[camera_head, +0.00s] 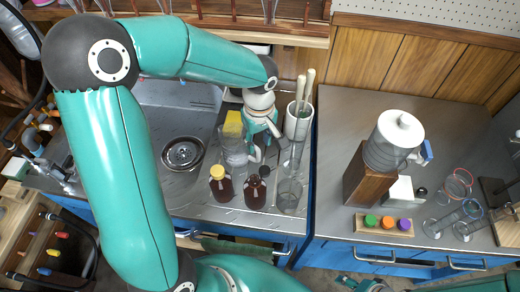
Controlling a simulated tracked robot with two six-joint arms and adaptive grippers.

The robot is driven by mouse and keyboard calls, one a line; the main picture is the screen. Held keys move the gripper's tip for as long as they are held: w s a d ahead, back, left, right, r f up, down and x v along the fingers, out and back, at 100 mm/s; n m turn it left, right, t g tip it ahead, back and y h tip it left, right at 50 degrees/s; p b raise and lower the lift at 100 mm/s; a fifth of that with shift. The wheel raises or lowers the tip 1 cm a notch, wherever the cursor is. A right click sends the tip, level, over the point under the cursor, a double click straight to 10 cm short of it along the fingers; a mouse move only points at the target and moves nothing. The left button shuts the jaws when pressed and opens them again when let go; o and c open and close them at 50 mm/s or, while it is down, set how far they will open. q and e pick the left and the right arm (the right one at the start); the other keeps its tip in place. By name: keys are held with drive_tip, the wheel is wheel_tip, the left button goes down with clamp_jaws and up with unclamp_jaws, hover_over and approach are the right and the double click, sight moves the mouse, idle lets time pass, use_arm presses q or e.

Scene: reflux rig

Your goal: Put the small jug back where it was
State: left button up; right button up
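My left gripper (264,146) reaches down over the steel counter to the right of the sink. Its fingers are small here and overlap glassware, so I cannot tell if they hold anything. A clear vessel with a yellow top (234,145) stands just left of the gripper. A clear glass beaker (289,196) stands to the front right of it. I cannot tell which clear vessel is the small jug. A little of what seems to be my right gripper (370,285) shows at the bottom edge; its fingers are not clear.
Two brown bottles (221,187) stand close in front of the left gripper. A white pot with tools (299,122) is behind it. A white-lidded dispenser (393,142) sits on a wooden block on the right counter, near a row of coloured caps (386,224) and several glass vessels.

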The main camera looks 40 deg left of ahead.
use_arm(q)
wheel_tip(320, 180, up, 5)
drive_tip(key=shift+d+r, duration=0.1)
use_arm(e)
drive_tip(key=shift+r, duration=0.15)
use_arm(q)
drive_tip(key=shift+s, duration=0.15)
use_arm(e)
drive_tip(key=shift+s, duration=0.1)
